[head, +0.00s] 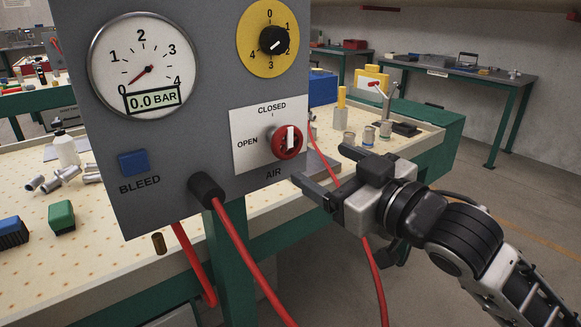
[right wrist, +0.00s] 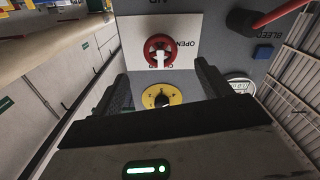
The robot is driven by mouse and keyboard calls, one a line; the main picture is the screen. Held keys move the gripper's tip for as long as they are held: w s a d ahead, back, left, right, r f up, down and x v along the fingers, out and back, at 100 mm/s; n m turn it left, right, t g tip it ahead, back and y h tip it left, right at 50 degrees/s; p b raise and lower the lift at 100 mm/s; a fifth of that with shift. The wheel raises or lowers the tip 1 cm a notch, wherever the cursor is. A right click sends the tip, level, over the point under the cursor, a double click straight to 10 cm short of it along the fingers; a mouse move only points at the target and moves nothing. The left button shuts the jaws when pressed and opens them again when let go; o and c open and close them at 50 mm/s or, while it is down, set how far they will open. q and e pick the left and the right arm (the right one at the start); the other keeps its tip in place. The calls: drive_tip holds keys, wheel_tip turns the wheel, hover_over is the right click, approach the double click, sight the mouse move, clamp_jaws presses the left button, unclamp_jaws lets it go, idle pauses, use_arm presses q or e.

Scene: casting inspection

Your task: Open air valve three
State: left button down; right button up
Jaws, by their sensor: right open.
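The air valve (head: 287,141) is a red round knob with a white handle on a white plate (head: 243,121) low on the grey panel. Its handle points up at CLOSED; OPEN is marked to the left. It also shows upside down in the right wrist view (right wrist: 158,50). A yellow selector dial (head: 268,62) with a black knob, numbered 0 to 4, is above it; its exact setting is hard to read. My right gripper (head: 322,167) is open and empty, below and right of the valve, apart from it. My left gripper is out of view.
The panel has a gauge (head: 143,65) reading 0.0 BAR, a blue BLEED button (head: 133,162) and a black hose fitting (head: 206,189) with a red hose. Behind is a bench (head: 110,212) with small metal parts and a green block (head: 61,217). Floor at right is clear.

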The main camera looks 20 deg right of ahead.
sight(291, 145)
drive_tip(key=p+x, duration=0.1)
drive_tip(key=x, duration=0.8)
drive_tip(key=shift+w+a+r, duration=0.1)
drive_tip(key=shift+w, duration=0.2)
drive_tip(key=c, duration=1)
